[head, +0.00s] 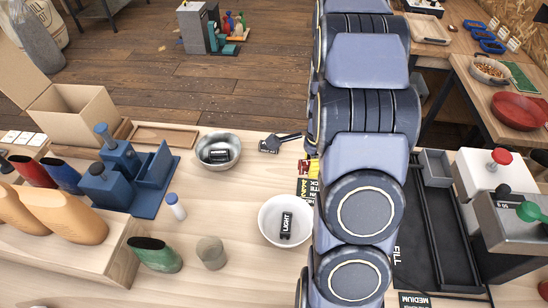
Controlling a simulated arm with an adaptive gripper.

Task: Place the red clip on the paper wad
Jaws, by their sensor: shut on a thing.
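My arm crosses the head view from top to bottom, and its links hide the middle of the table. My gripper is not visible; it is out of frame or behind the arm. A small red piece (304,166) shows at the arm's left edge beside a yellow piece. It may be the red clip, but most of it is hidden and I cannot tell. I cannot make out a paper wad anywhere; it may be behind the arm.
A white bowl (265,207) with a LIGHT tag and a metal bowl (231,139) stand left of the arm. A grey cylinder (211,254), green holder (156,256), blue fixture (120,160) and cardboard box (75,112) stand farther left. A black tray (435,235) and scale (490,177) are right.

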